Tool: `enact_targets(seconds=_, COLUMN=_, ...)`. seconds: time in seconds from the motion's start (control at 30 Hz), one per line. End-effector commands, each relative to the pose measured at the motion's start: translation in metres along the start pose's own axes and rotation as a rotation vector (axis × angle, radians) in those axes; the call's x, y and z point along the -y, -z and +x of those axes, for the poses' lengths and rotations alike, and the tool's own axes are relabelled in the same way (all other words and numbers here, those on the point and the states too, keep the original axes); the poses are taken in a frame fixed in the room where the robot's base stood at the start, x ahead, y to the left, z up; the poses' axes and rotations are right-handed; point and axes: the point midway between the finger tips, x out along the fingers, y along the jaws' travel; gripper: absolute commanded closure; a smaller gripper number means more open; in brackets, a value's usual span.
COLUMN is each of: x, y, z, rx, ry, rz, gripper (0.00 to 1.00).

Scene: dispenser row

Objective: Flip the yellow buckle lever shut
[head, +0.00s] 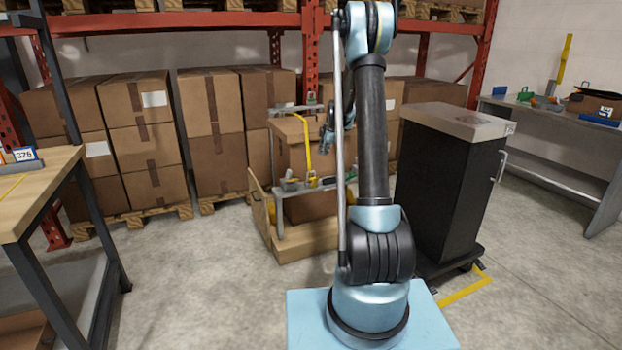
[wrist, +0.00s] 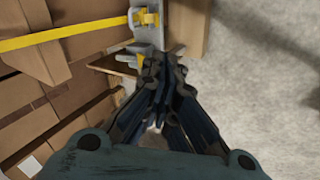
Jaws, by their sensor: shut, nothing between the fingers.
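A yellow buckle lever (wrist: 148,18) shows at the top of the wrist view, on a grey metal rail (wrist: 152,36). It also shows small in the head view (head: 312,179), at the end of a yellow strap (head: 306,140). Whether it stands up or lies flat is too small to tell. My gripper (wrist: 163,60) is shut and empty, with its tips just below the lever in the wrist picture. They look apart from it. In the head view my gripper (head: 327,135) is above the rail, left of my arm and partly hidden by it.
Cardboard boxes (head: 145,125) stand on pallets behind. A dark cabinet (head: 450,185) with a pale top stands at the right. A wooden workbench (head: 45,180) is at the left and a grey bench (head: 560,120) at the far right. Floor between the workbench and the pallet is clear.

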Motion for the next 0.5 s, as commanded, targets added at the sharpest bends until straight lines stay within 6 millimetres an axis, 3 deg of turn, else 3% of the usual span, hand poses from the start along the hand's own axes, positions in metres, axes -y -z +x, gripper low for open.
enact_targets(seconds=0.1, x=-0.014, y=-0.008, z=0.036, rx=-0.005, ry=-0.017, rz=-0.078, gripper=1.00)
enact_targets(seconds=0.3, x=-0.028, y=-0.018, z=0.086, rx=-0.009, ry=-0.042, rz=-0.197, gripper=1.00)
enact_targets(seconds=0.5, x=-0.033, y=-0.023, z=0.111, rx=-0.010, ry=-0.055, rz=-0.255, gripper=1.00)
